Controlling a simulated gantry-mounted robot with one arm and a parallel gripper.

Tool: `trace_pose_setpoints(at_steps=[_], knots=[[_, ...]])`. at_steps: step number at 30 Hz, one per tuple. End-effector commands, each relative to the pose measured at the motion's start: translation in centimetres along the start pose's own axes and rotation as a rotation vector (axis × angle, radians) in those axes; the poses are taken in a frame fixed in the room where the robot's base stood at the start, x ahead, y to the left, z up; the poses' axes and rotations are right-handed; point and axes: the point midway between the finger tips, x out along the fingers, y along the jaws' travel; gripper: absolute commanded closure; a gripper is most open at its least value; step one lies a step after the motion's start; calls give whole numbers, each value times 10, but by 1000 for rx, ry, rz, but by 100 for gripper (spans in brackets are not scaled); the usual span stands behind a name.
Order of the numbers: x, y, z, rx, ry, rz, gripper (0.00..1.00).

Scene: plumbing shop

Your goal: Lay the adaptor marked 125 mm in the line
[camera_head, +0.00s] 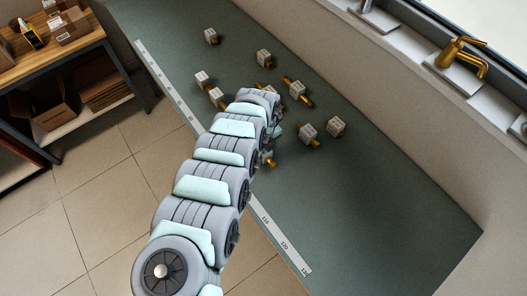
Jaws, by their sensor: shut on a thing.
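Several adaptors, pale grey printed blocks with brass ends, lie scattered on the dark green bench top (390,215). One adaptor (211,36) is at the far end, one (264,57) nearer the wall, and others (202,79) lie near the scale. To the right of my arm are an adaptor with a long brass end (297,90) and two more (309,131) (336,127). Their markings are too small to read. My gripper (274,134) is shut, mostly hidden behind my arm. An adaptor (267,158) shows partly beside my arm below it; whether this is the held one is unclear.
A white scale strip (281,240) with numbers such as 110, 120 and 130 runs along the bench's front edge. A wall and a sill with brass taps (462,56) bound the right. A shelf with boxes (70,25) stands left. The bench's near right is clear.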

Motion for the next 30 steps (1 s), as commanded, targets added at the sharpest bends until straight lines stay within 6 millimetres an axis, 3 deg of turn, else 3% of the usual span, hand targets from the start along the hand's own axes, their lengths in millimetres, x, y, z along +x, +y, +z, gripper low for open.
trace_pose_setpoints(at_steps=[11,12,19,30], knots=[[6,0,0,1,-1,0,100],[6,0,0,1,-1,0,60],[5,0,0,1,-1,0,41],[-3,1,2,-1,-2,1,40]])
